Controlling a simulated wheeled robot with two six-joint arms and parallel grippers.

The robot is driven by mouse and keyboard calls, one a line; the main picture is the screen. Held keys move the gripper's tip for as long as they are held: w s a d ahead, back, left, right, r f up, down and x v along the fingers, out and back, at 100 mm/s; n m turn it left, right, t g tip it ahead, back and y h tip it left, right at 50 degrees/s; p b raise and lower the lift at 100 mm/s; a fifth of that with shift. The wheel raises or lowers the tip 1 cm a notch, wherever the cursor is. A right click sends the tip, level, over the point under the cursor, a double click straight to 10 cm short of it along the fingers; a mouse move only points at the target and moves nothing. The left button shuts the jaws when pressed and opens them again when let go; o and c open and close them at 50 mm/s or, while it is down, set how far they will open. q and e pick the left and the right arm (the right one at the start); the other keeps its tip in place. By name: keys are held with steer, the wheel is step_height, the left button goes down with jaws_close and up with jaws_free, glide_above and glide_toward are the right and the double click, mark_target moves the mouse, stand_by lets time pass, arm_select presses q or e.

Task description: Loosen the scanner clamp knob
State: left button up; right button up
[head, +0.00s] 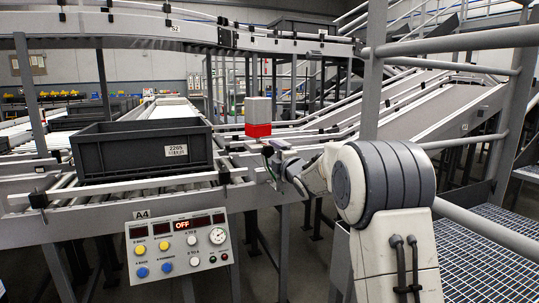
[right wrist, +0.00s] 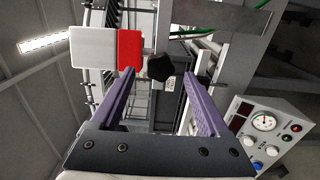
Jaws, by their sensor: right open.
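The scanner is a box with a light grey top (head: 258,108) and a red lower part (head: 258,130), standing at the conveyor's near rail. In the right wrist view its white part (right wrist: 97,48) and red part (right wrist: 129,50) show at the upper left. A black clamp knob (right wrist: 161,67) shows beside the red part. My right gripper (head: 273,157) is just below the scanner in the head view. In the right wrist view its purple fingers (right wrist: 152,84) are open, with the knob between and just beyond the tips. I cannot tell whether they touch it. My left gripper is not in view.
A dark grey tote (head: 137,160) stands on the roller conveyor to the left. A control panel (head: 178,245) marked A4 hangs below the rail, with its display reading OFF. A grey post and handrails (head: 374,75) rise near my right arm. Grated walkway (head: 480,262) lies at right.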

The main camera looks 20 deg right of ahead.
mark_target(269, 152)
steer(key=shift+w+a, duration=0.1)
steer(key=shift+w, duration=1.55)
jaws_close()
